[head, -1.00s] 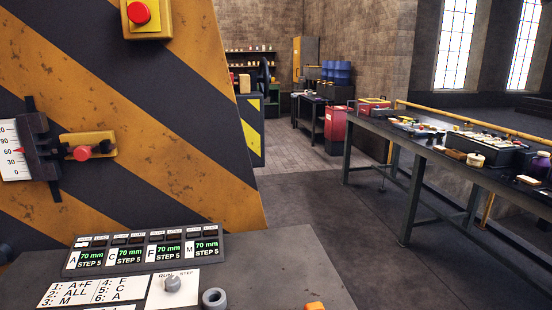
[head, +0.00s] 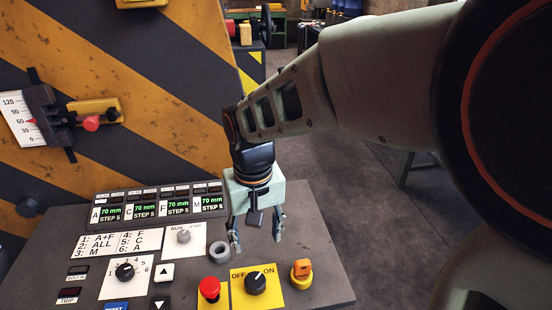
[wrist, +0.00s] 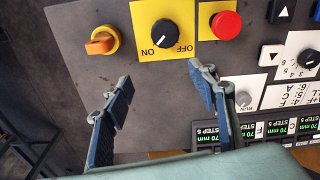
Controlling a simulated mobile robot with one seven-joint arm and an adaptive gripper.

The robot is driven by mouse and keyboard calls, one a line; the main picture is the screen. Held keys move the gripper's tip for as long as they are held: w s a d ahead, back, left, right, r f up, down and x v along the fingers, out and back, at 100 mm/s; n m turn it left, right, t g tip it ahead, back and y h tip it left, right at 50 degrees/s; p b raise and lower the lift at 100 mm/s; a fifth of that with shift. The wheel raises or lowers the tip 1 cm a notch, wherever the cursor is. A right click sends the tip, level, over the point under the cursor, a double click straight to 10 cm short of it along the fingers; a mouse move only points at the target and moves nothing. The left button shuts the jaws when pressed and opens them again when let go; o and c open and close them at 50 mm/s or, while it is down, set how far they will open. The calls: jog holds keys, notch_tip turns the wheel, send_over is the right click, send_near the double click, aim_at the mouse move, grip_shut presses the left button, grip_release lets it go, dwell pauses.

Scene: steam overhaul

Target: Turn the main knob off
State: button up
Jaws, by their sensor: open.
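The main knob (head: 255,283) is a round black knob on a yellow plate marked OFF on the left and ON on the right, near the panel's front edge. In the upside-down wrist view the knob (wrist: 166,34) is at top centre, with ON at its lower left and OFF at its lower right. Its small white mark seems to lean towards ON, but this is hard to tell. My gripper (head: 257,234) hangs fingers-down over the panel, behind the knob in the head view. In the wrist view my gripper (wrist: 161,76) is open, empty and apart from the knob.
A red button (head: 210,288) stands left of the knob and an orange switch (head: 301,272) right of it. A grey ring (head: 219,250) and a RUN/STEP selector (head: 184,235) sit close to my gripper. A black selector (head: 125,271) is farther left.

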aim_at(255, 281)
jog(key=shift+g, duration=0.4)
jog(key=s+f, duration=0.1)
jog(key=f, duration=0.3)
jog(key=s+f, duration=0.1)
jog(key=f, duration=0.3)
jog(key=s+f, duration=0.1)
jog(key=f, duration=0.2)
jog(key=shift+a+f, duration=0.3)
jog(key=shift+f, duration=0.1)
jog(key=c, duration=1.2)
jog(key=shift+o, duration=0.2)
